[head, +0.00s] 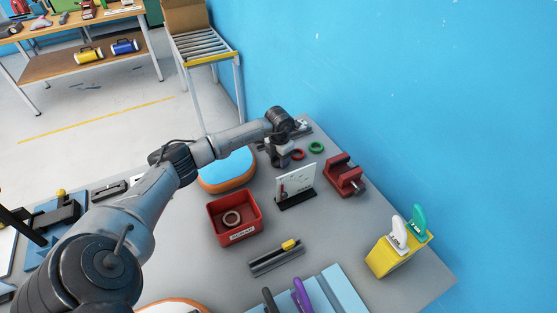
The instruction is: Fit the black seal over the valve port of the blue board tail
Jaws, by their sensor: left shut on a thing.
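My left gripper (277,157) is low over the far end of the grey table, beside a red ring (297,154) and a green ring (316,147). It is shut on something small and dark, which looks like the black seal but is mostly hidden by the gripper. No other black seal shows. The blue board tail (228,168), with an orange edge, lies on the table left of my left gripper and partly behind my forearm. I cannot make out its valve port. My right gripper is not in view.
A red bin (251,217) with a ring inside stands nearer. A white upright panel (297,184), a red vise-like block (344,178) and a yellow holder (387,259) with tools stand to the right. A grey rail (277,261) lies in front. The blue wall closes the right side.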

